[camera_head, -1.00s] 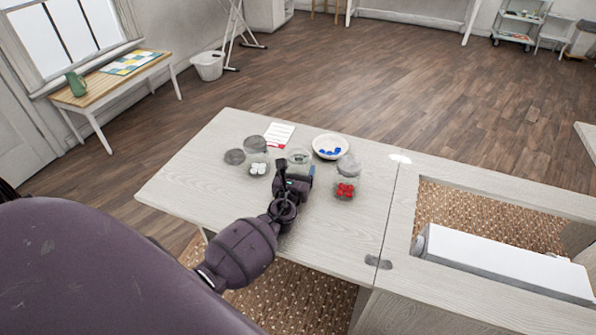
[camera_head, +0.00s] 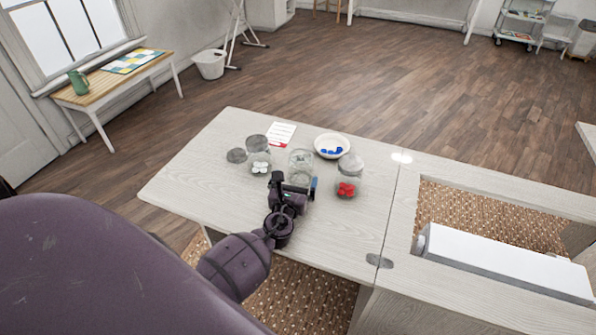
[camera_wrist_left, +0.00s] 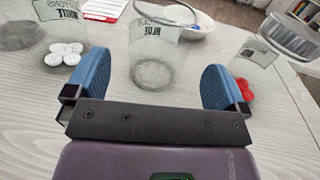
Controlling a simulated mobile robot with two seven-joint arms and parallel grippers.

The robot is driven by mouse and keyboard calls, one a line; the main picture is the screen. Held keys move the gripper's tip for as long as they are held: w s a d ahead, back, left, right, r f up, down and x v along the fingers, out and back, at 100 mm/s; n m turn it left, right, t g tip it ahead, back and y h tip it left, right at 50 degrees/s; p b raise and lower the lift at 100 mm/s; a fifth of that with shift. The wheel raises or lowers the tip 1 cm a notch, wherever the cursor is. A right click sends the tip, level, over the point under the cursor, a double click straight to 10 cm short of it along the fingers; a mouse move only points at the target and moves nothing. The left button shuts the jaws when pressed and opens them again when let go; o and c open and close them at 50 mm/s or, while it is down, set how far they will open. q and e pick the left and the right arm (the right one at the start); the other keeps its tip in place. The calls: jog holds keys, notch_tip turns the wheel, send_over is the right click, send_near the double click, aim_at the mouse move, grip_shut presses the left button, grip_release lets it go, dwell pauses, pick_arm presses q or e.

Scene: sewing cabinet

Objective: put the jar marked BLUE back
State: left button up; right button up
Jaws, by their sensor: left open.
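The jar marked BLUE (camera_head: 301,160) is a clear glass jar standing upright on the pale table. In the left wrist view the BLUE jar (camera_wrist_left: 153,62) looks empty, and its round rim looks open. My left gripper (camera_head: 295,184) is open on the near side of this jar. In the left wrist view the blue finger pads of the left gripper (camera_wrist_left: 152,84) stand apart, one to each side of the jar's lower part, with visible gaps. A white bowl (camera_head: 343,152) with blue pieces stands behind the jar. My right gripper is not in view.
A jar with white buttons (camera_head: 260,164) stands left of the BLUE jar, and a lidded jar with red pieces (camera_head: 348,183) stands right. A grey disc (camera_head: 236,156), apparently a lid, lies at the left. A printed card (camera_head: 281,134) lies behind. The table's front left is clear.

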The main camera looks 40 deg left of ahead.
pick_arm(q)
jog(key=v, duration=0.7)
jog(key=shift+s+d, duration=0.1)
jog(key=shift+s, duration=0.1)
dwell(0.4)
